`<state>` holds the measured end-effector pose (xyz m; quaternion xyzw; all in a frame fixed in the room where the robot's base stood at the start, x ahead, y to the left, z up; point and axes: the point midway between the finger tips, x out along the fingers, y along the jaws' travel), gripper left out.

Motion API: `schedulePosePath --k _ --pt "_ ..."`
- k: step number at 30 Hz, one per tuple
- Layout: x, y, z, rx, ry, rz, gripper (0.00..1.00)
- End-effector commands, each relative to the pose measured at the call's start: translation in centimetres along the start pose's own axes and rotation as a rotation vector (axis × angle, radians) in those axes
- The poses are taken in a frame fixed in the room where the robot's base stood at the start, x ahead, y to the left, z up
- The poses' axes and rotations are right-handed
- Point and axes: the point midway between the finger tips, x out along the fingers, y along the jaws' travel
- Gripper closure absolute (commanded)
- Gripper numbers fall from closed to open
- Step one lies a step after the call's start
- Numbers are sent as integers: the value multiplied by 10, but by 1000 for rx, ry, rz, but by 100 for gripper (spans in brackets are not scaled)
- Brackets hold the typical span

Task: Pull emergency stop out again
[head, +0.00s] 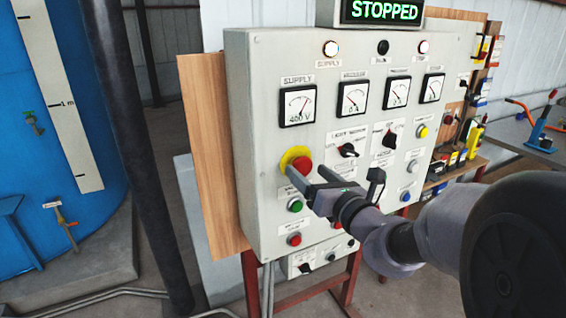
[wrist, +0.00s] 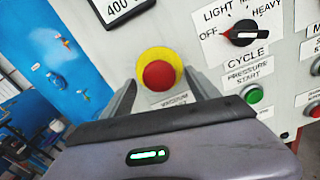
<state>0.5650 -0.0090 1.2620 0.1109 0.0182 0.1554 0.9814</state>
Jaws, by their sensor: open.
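The emergency stop is a red mushroom button (head: 302,165) on a yellow round plate (head: 287,157), at the left of the grey control panel (head: 250,100). In the wrist view the red button (wrist: 159,75) is in the upper middle, inside its yellow ring (wrist: 147,55). My gripper (head: 304,172) is open and empty, its fingers pointing at the panel around the button. In the wrist view one fingertip of my gripper (wrist: 160,82) is on each side of the button. I cannot tell whether the fingers touch it or how far the button is pushed in.
A display above reads STOPPED (head: 381,11). Green (head: 295,205) and red (head: 294,240) push buttons sit below the emergency stop. A rotary selector (head: 348,150) is to the right, and a 400 V meter (head: 297,106) is above. A blue tank (head: 30,120) stands at the far left.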

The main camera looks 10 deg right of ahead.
Motion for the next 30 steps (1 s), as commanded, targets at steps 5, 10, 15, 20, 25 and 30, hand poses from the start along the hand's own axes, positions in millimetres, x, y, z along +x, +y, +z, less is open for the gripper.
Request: schedulePosePath --k 5,10,15,20,25,30 --pt "12 0 1 0 -1 0 30" --pt "12 0 1 -1 -1 0 30" --pt "12 0 1 -1 -1 0 52" --pt "12 0 1 -1 -1 0 83" --pt "12 0 1 -1 -1 0 100" --pt "9 0 2 -1 0 -1 100"
